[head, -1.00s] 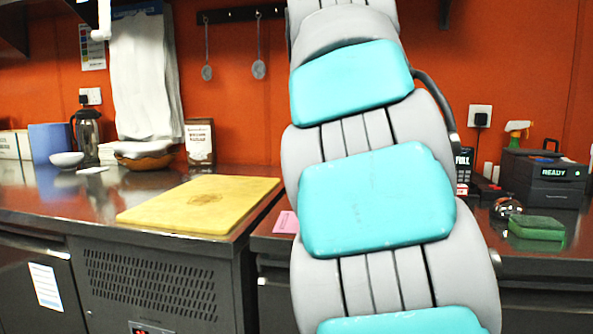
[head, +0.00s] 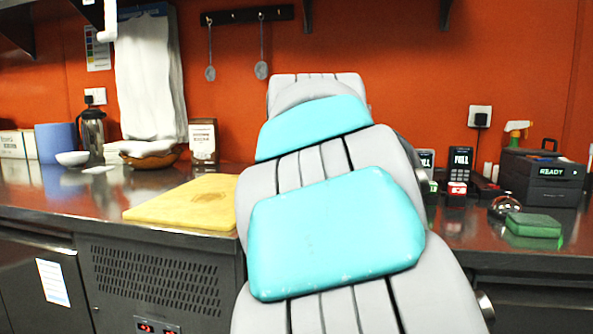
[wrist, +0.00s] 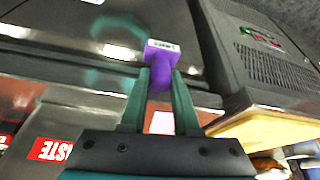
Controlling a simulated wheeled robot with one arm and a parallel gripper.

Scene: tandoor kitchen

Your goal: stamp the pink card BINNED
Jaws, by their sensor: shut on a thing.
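In the wrist view my gripper (wrist: 161,76) is shut on a purple stamp (wrist: 160,58), with a teal finger on each side of it. A white label with dark lettering, too small to read, shows at the stamp's far end. A pale, washed-out rectangle (wrist: 163,122) shows between my fingers, beside the yellow board; it may be the pink card, but I cannot tell surely. In the head view my arm hides the gripper, the stamp and the card's place on the counter.
The yellow board (head: 185,206) lies on the left counter. A green pad (head: 534,225), a black box reading READY (head: 548,176) and dark devices (head: 459,166) stand on the right counter. A red label (wrist: 50,150) shows in the wrist view. A vented cabinet front (head: 155,278) is below the board.

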